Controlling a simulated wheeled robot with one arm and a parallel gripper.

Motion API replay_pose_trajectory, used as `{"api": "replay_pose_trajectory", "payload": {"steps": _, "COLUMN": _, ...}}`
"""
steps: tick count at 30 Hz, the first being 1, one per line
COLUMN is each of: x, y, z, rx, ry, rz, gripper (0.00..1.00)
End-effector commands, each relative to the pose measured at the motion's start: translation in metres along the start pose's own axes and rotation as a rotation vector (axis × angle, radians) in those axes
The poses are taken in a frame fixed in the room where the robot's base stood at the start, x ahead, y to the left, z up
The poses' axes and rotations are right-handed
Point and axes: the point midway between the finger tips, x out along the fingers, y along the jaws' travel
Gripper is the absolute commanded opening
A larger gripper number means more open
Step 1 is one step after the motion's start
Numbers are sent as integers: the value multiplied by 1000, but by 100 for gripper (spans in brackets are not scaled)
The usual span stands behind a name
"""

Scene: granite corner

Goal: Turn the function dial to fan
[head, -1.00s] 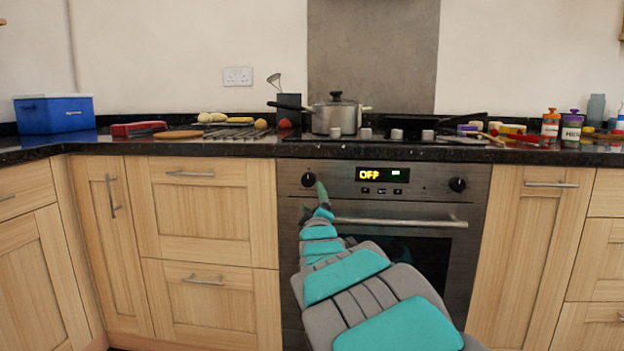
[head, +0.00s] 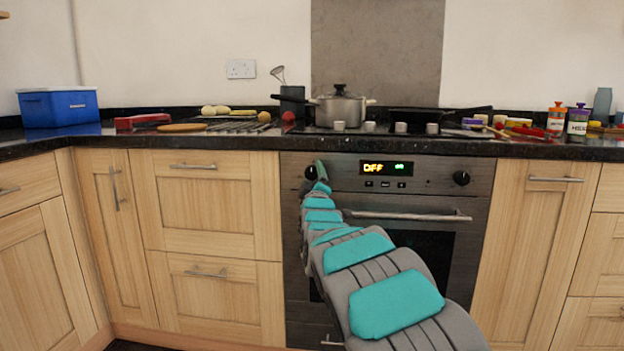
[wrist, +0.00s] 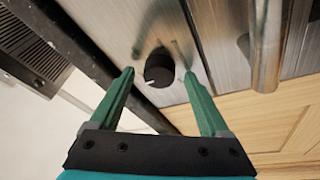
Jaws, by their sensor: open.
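The oven's left black dial (head: 310,173) is on the steel front panel, left of the lit display (head: 386,168), which reads OFF. I cannot read which dial is the function dial. A second black dial (head: 461,178) is on the right. In the wrist view the near dial (wrist: 159,67) sits between my fingertips, with a white mark toward its lower left. My gripper (wrist: 159,75) is open, with one green finger on each side of the dial. I cannot tell whether either finger touches it. In the head view my gripper (head: 320,172) partly covers the left dial.
The oven handle (head: 412,215) runs below the panel and also shows in the wrist view (wrist: 266,45). The dark worktop edge (head: 200,143) lies above. A pot (head: 341,109) stands on the hob, whose knobs line the front.

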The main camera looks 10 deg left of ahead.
Motion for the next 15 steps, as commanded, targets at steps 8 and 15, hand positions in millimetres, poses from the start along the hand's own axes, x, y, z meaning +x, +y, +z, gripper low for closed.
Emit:
{"api": "replay_pose_trajectory", "payload": {"steps": 8, "x": 0, "y": 0, "z": 0, "rx": 0, "ry": 0, "rz": 0, "gripper": 78}}
{"api": "replay_pose_trajectory", "payload": {"steps": 15, "x": 0, "y": 0, "z": 0, "rx": 0, "ry": 0, "rz": 0, "gripper": 51}}
